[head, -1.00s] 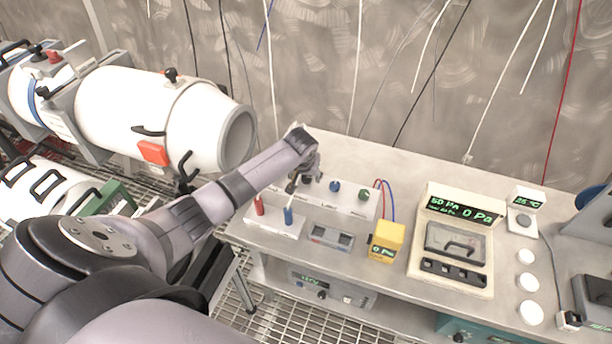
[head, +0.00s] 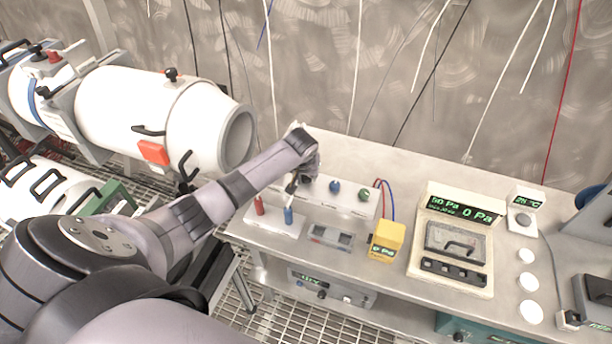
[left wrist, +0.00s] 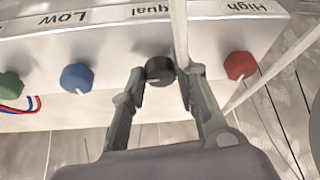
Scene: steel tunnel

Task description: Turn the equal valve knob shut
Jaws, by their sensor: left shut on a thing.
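The equal valve knob (left wrist: 160,70) is black with a pale pointer line and sits on a white valve box (left wrist: 110,45) under a partly hidden label ending in "qual". In the left wrist view my left gripper (left wrist: 161,78) has one finger on each side of this knob and is shut on it. In the head view my left gripper (head: 294,184) is at the left part of the valve box (head: 350,203), and the arm hides the black knob. My right gripper is in neither current view.
Blue (left wrist: 77,78), green (left wrist: 12,87) and red (left wrist: 240,65) knobs sit on the same box. A red post (head: 259,205) and a blue post (head: 288,215) stand in front. A yellow meter (head: 387,241) and a pressure gauge unit (head: 455,245) stand to the right.

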